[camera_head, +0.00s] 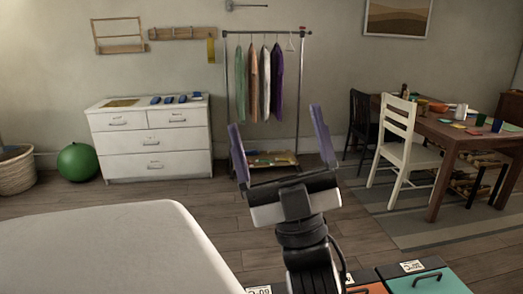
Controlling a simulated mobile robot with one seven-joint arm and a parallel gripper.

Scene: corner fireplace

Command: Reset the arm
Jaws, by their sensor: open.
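My gripper (281,145) is in the lower middle of the head view, at the end of my raised arm. Its two purple-grey fingers stand wide apart and point up and away from me. Nothing is between the fingers. The gripper appears in front of the clothes rack and touches nothing that I can see.
A pale rounded surface (110,250) fills the lower left. Boxes with labels and handles, one orange (432,285), are at the bottom right. Farther off are a white dresser (152,145), a clothes rack (228,75), a green ball (77,162), a white chair (406,150) and a wooden table (440,128). Wooden floor between is clear.

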